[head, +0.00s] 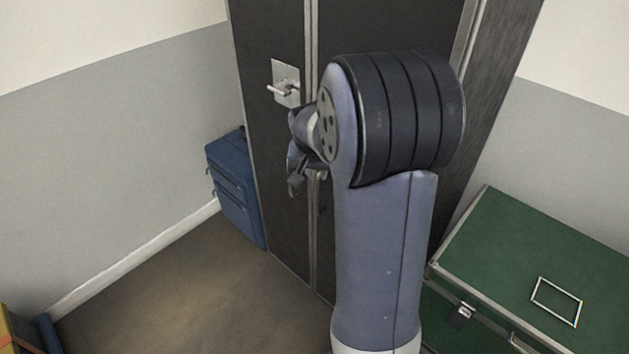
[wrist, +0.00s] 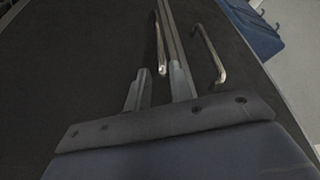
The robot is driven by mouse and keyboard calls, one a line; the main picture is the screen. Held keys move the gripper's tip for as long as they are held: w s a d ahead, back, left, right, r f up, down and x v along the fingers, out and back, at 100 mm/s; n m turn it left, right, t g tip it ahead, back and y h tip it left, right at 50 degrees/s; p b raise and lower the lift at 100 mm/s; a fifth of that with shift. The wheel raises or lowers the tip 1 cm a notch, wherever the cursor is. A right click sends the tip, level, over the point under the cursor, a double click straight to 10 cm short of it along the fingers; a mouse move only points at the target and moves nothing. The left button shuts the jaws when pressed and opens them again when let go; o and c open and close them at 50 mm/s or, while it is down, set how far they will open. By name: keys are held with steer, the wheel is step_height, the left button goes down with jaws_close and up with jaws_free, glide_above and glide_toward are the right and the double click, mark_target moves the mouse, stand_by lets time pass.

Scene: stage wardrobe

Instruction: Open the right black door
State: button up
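The right black door (head: 390,25) stands closed beside the left black door (head: 272,165), with pale metal strips along the seam. My arm hides much of the right door in the head view. In the wrist view the right door (wrist: 70,60) fills the left side, and its slim metal bar handle (wrist: 160,45) runs beside the seam. My gripper (wrist: 159,68) is open, with the lower end of this handle appearing between its fingertips. I cannot tell whether they touch. My gripper (head: 297,182) also shows in the head view, partly hidden by my wrist, in front of the doors.
A second bar handle (wrist: 212,55) is on the left door. A lever handle on a plate (head: 286,84) is higher up. A blue case (head: 232,185) stands left of the doors, a green trunk (head: 540,260) right. Brown floor (head: 180,300) is clear at left.

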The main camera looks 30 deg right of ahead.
mark_target(318, 183)
steer(key=x, duration=0.9)
steer(key=shift+c, duration=0.5)
jaws_close()
